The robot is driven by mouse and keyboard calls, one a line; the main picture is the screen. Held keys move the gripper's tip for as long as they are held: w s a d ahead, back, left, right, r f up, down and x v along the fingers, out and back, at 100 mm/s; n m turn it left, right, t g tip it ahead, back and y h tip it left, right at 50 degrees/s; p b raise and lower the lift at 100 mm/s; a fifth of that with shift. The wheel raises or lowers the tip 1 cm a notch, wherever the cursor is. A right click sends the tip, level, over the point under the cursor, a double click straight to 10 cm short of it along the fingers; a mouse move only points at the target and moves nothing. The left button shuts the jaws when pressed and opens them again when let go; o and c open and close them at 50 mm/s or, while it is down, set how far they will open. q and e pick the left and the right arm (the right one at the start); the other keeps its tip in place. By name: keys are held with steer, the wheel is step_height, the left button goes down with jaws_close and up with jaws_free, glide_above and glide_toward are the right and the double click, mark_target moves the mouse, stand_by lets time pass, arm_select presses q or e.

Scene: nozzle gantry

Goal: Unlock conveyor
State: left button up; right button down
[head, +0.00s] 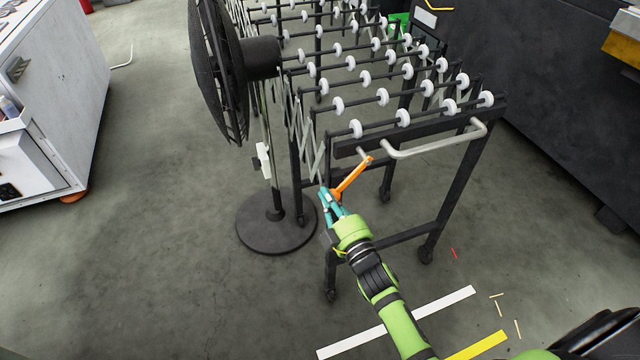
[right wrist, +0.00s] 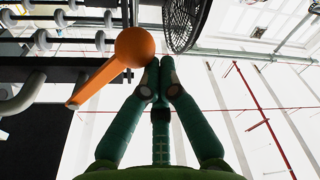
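The conveyor (head: 430,118) is a black-framed expandable skate-wheel type with white wheels, standing on legs with casters. An orange lever (head: 352,176) hangs at its near end, slanting down to the left; in the right wrist view its rounded end (right wrist: 135,46) is large and close. My right gripper (head: 328,198) is at the lever's lower end. In the right wrist view its teal fingers (right wrist: 158,70) meet at the tips, just right of the rounded end, with nothing visible between them. I cannot tell whether they touch the lever. My left gripper is out of view.
A black pedestal fan (head: 277,226) stands close left of the conveyor. A bent grey handle (head: 437,145) sticks out from the conveyor's near end, right of the lever. A white cabinet (head: 45,110) is at the left. The floor between cabinet and fan is clear.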

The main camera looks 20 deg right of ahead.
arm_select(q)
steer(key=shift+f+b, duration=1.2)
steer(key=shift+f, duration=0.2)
arm_select(e)
steer(key=d+f+n+g, duration=0.1)
steer(key=d+f+n, duration=0.4)
steer(key=d+n, duration=0.2)
steer(key=shift+n+y, duration=0.4)
steer(key=shift+n, duration=0.7)
steer(key=shift+w, duration=0.1)
